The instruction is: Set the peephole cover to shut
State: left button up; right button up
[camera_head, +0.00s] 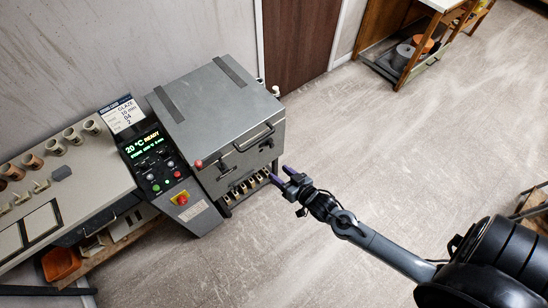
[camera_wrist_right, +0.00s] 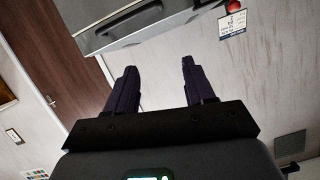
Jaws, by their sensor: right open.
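The kiln (camera_head: 215,105) is a grey box with a closed lid and a dark bar handle (camera_head: 254,139) on its front. Small dark fittings show on the front face below the handle, but I cannot make out which is the peephole cover or how it is set. My right gripper (camera_head: 281,175) is open and empty, in the air just right of the kiln front, apart from it. In the right wrist view its two dark fingers (camera_wrist_right: 160,85) stand apart with nothing between them. The kiln edge (camera_wrist_right: 110,35) and handle show beyond them, at the top. My left gripper is not in view.
A control panel (camera_head: 155,155) with a lit display and a red button (camera_head: 182,200) stands left of the kiln. A red knob (camera_head: 198,164) sits at the kiln's front left corner. A bench (camera_head: 85,180) with cups is at left.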

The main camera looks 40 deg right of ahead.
jog(key=w+d+f+t+b, duration=0.1)
jog(key=w+d+f+b, duration=0.1)
jog(key=d+f+b, duration=0.4)
jog(key=w+d+f+n+t+b, duration=0.1)
jog(key=w+d+f+b, duration=0.15)
jog(key=f+b, duration=0.65)
jog(key=w+d+f+t+b, duration=0.1)
jog(key=w+d+f+b, duration=0.1)
jog(key=d+f+b, duration=0.5)
jog(key=h+b, duration=0.1)
jog(key=b, duration=0.6)
send_near(268, 146)
jog(key=w+d+r+b, duration=0.1)
jog(key=w+b, duration=0.4)
jog(key=w, duration=0.1)
jog(key=shift+r+n+t, duration=0.35)
jog(key=shift+n+t, duration=0.05)
jog(key=shift+c, duration=0.4)
grip_shut()
